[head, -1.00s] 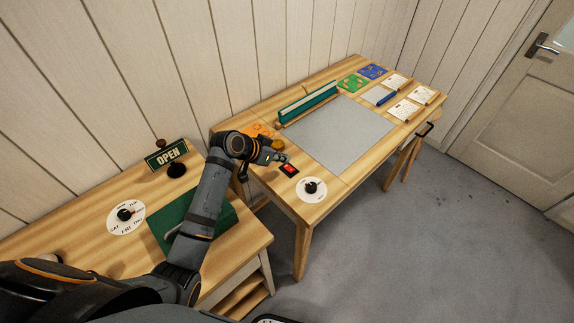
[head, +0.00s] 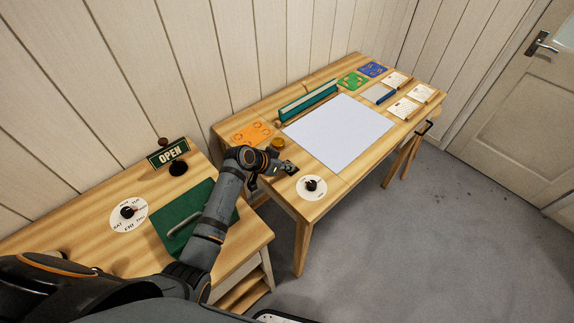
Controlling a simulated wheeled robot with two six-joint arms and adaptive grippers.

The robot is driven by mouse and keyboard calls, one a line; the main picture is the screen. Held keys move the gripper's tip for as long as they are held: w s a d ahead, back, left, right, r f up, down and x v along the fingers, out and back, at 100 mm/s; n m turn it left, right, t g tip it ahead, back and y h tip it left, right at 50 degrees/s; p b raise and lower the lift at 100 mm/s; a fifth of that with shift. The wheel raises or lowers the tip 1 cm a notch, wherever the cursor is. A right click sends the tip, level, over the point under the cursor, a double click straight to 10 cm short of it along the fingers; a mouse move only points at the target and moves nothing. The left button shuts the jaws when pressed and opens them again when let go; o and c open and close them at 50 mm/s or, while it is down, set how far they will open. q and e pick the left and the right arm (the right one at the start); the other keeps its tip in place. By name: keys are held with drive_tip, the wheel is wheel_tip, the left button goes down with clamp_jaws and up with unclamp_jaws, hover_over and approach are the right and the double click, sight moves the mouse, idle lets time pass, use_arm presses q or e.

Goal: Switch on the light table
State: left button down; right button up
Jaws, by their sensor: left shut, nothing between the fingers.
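The light table (head: 338,132) is set in the top of the wooden desk, and its panel looks bright white. My left gripper (head: 287,168) is shut and empty. It is at the near-left corner of the desk, left of a white dial with a black knob (head: 312,187). The fingertips are over the place of the red switch, which is hidden behind them. I cannot tell whether they touch it. My right gripper is out of view.
A teal bar (head: 308,103) lies along the panel's far-left edge. Orange (head: 252,133), green (head: 351,81) and blue (head: 372,69) sheets and several white cards (head: 405,108) lie around it.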

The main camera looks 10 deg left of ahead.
use_arm(q)
drive_tip(key=shift+a+f, duration=0.1)
drive_tip(key=shift+w+a, duration=0.35)
drive_tip(key=shift+a, duration=0.1)
drive_tip(key=shift+w+a+r, duration=0.1)
drive_tip(key=shift+a+r, duration=0.05)
drive_tip(key=shift+r, duration=0.05)
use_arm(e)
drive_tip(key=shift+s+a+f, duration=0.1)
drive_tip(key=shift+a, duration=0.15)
